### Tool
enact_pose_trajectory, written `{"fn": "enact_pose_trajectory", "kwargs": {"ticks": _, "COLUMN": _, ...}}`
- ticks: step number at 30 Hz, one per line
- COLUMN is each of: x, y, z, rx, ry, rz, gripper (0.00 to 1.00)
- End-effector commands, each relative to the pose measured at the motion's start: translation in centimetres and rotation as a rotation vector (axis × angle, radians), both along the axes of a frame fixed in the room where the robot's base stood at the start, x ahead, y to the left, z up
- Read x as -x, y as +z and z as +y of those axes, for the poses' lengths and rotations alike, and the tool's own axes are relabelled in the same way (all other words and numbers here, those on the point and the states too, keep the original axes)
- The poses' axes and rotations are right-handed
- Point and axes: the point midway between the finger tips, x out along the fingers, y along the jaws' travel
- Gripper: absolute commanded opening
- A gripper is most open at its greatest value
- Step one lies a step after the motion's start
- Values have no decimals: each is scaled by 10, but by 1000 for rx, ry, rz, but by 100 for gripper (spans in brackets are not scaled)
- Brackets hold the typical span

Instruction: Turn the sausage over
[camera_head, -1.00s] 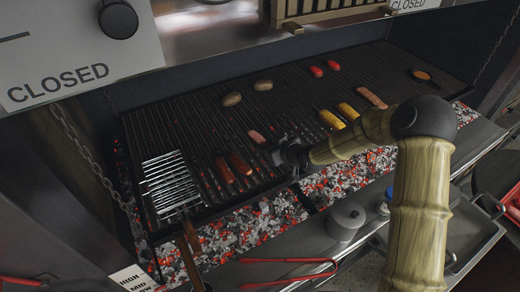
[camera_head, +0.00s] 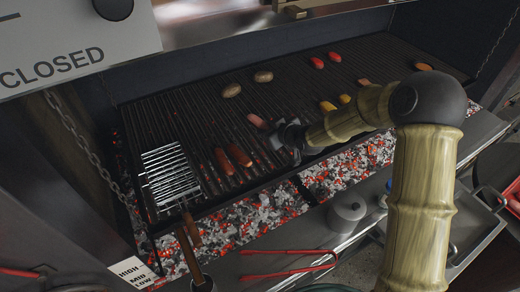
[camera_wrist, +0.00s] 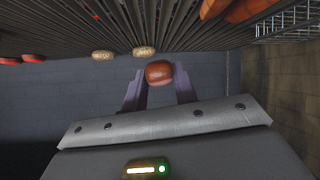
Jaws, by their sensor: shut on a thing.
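A pinkish-brown sausage (camera_head: 257,121) shows at the tip of my gripper (camera_head: 274,129), over the front middle of the grill grate (camera_head: 190,115). In the wrist view, a reddish-brown sausage (camera_wrist: 159,72) sits end-on between the two fingers of my gripper (camera_wrist: 159,86), which is shut on it. It appears to be held off the bars, but the height is hard to tell. Its underside is hidden. Two darker red-brown sausages (camera_head: 231,158) lie side by side on the grate to the left.
A wire grilling basket (camera_head: 170,175) lies on the left end of the grate. Two potatoes (camera_head: 247,84) lie behind my gripper. Two red items (camera_head: 326,59) and two yellow items (camera_head: 336,103) lie right.

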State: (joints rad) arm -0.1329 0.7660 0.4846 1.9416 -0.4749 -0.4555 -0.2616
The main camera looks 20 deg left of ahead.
Motion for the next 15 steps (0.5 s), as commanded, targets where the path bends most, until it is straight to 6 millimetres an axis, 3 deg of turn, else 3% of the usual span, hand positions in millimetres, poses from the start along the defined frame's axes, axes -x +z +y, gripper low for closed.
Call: {"fn": "enact_pose_trajectory", "kwargs": {"ticks": 15, "x": 3, "y": -2, "z": 3, "rx": 181, "ry": 14, "rz": -192, "gripper": 12}}
